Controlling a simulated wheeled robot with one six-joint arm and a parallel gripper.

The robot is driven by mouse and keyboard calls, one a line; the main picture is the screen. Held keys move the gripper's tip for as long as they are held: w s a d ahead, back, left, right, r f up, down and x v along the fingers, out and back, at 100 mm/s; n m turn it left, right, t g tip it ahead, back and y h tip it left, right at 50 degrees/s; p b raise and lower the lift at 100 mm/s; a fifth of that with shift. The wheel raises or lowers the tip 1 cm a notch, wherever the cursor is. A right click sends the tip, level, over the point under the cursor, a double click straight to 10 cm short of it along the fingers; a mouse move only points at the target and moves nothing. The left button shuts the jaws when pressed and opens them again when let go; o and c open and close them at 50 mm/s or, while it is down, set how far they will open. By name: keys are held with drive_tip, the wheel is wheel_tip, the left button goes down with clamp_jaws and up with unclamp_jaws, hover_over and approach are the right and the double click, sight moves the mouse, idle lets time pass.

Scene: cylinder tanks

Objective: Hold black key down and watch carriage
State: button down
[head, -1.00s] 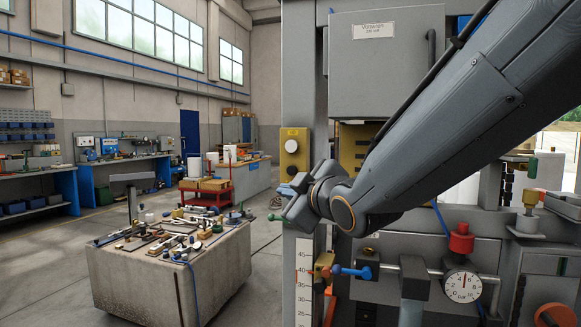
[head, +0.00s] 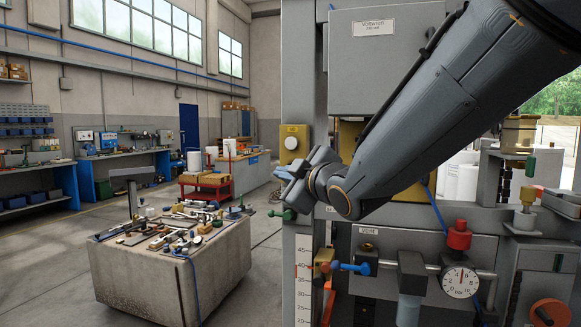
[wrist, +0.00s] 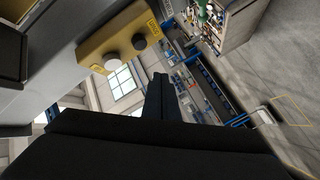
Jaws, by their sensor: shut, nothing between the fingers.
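A yellow box (head: 300,131) is on the grey post at the middle of the head view, with one pale knob on it. In the wrist view the same yellow box (wrist: 93,47) carries a black key (wrist: 111,61) and a white key (wrist: 139,42). I cannot make out the black key in the head view. My gripper (head: 284,178) is just below the box; its dark fingers (wrist: 159,80) are shut, empty, and appear apart from the black key. A yellow block (head: 324,257), possibly the carriage, sits beside the numbered scale (head: 303,283) lower on the post.
A green knob (head: 283,214) juts from the post below my gripper. A dial gauge (head: 461,281) and red cap (head: 459,236) are at the right. A tool-covered block (head: 165,280) stands at the left, with open floor around it.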

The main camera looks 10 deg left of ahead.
drive_tip(key=shift+w+d, duration=0.2)
drive_tip(key=shift+w, duration=2.1)
drive_tip(key=shift+w, duration=0.4)
drive_tip(key=shift+w+d, duration=0.1)
drive_tip(key=shift+w, duration=0.4)
idle(4.8)
